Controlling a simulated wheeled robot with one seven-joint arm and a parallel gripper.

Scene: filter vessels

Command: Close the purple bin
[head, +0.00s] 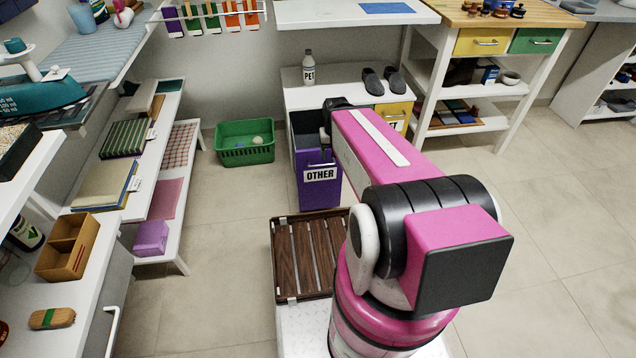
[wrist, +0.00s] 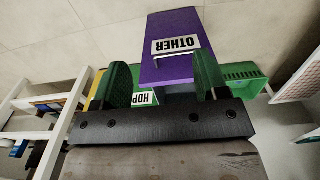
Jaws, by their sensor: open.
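The purple bin (head: 318,187) is a tall pull-out with a white "OTHER" label. It stands out from the white cabinet, and its dark inside shows from above in the head view. In the wrist view its purple front (wrist: 172,22) lies beyond and between my fingers. My gripper (wrist: 162,62) is open, with its two green fingers spread and nothing seen between them. In the head view my gripper (head: 327,128) is at the bin's upper right edge, partly hidden by my pink arm. I cannot tell whether a finger touches the bin.
A green basket (head: 245,153) stands on the floor left of the bin. The white cabinet (head: 340,97) carries a PET bottle (head: 308,70) and dark slippers (head: 384,82). A yellow front (head: 397,113) is right of my arm. Low shelves (head: 180,225) line the left; the floor at right is clear.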

